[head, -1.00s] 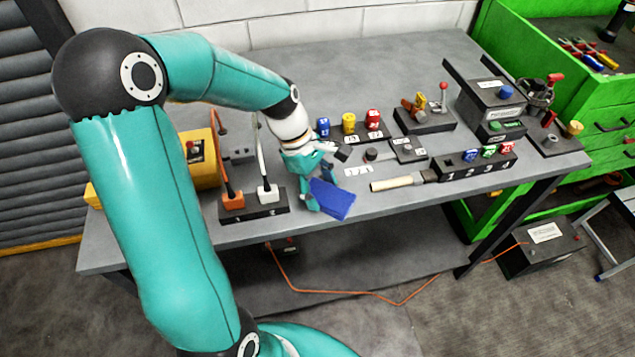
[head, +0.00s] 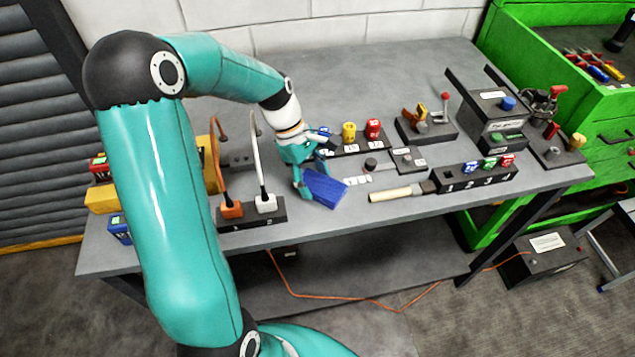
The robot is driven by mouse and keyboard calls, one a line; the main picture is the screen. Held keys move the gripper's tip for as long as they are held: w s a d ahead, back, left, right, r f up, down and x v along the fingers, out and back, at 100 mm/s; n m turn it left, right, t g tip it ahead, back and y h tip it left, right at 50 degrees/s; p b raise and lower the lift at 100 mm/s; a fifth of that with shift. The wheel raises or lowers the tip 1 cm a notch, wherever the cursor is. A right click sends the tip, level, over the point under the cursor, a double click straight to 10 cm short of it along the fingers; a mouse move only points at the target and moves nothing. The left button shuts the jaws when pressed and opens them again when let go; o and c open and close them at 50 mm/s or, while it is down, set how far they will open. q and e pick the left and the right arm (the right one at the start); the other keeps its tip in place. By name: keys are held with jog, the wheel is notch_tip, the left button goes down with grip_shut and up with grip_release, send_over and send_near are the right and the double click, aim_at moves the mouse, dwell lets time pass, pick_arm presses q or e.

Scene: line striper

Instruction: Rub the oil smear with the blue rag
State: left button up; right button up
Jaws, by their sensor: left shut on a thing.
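The blue rag (head: 325,188) is a folded block in the jaws of my left gripper (head: 308,180). It is low over the front middle of the grey bench, and I cannot tell whether it touches the top. My left gripper is shut on the rag. I cannot make out the oil smear; the rag, gripper or arm may hide it. My right gripper is not in view.
To the left of the rag is a black block with an orange plug (head: 231,210) and a white plug (head: 265,203). To the right lies a brush with a pale handle (head: 397,193). The bench's front edge is close.

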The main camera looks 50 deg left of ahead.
pick_arm(q)
notch_tip(320, 180, up, 4)
jog(key=p, duration=0.3)
jog(key=shift+a, duration=0.1)
jog(key=shift+w+a+r+p, duration=0.1)
jog(key=shift+w+r+p, duration=0.05)
jog(key=shift+r+p, duration=1.6)
jog(key=shift+r, duration=0.25)
